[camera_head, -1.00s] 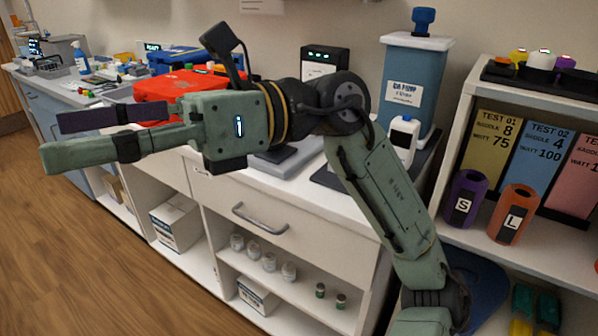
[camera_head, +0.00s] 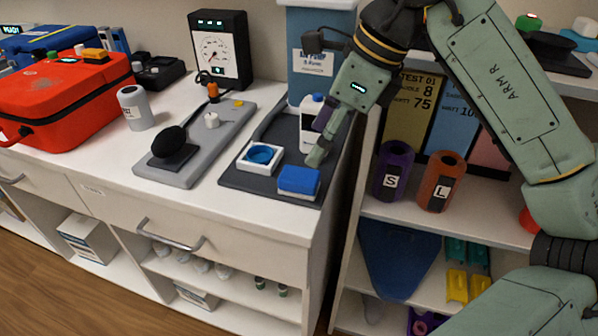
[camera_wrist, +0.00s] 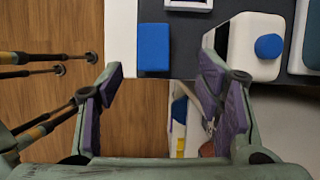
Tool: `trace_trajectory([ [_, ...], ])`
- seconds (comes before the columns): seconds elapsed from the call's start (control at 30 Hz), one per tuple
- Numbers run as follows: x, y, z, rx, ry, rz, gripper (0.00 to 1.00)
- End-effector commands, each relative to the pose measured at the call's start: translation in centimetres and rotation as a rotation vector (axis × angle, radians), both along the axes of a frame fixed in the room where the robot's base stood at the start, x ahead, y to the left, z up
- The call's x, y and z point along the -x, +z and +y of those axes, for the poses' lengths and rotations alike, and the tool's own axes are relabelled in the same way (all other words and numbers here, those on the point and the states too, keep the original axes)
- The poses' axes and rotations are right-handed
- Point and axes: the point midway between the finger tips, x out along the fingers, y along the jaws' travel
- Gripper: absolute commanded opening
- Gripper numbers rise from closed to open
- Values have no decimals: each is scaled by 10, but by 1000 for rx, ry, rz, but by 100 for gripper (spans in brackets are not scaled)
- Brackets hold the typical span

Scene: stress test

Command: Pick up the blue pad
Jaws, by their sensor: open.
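The blue pad (camera_head: 299,180) is a small block with a blue top and a pale base. It sits near the front edge of the dark mat (camera_head: 240,182) on the white counter. In the wrist view the blue pad (camera_wrist: 153,47) lies ahead of the fingers, left of centre between them. My gripper (camera_head: 319,138) points down above the right side of the mat, behind and to the right of the pad. In the wrist view my gripper (camera_wrist: 160,80) is wide open and empty, apart from the pad.
A white bottle (camera_head: 307,118) stands close behind my gripper; its blue cap (camera_wrist: 269,46) shows in the wrist view. Shelving with a purple cup (camera_head: 393,170) and an orange cup (camera_head: 441,180) stands right.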

Motion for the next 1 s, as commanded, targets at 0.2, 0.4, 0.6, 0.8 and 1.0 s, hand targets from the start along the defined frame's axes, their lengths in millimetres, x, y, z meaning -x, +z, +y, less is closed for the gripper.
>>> trace_trajectory([
  [0.2,-2,-23,10,-2,2,0,60],
  [0.4,0,-40,19,-3,4,1,60],
  [0.6,0,-67,30,-4,4,0,60],
  [0.8,-1,-73,32,-4,2,-1,60],
  [1.0,-1,-73,32,-4,2,-1,54],
])
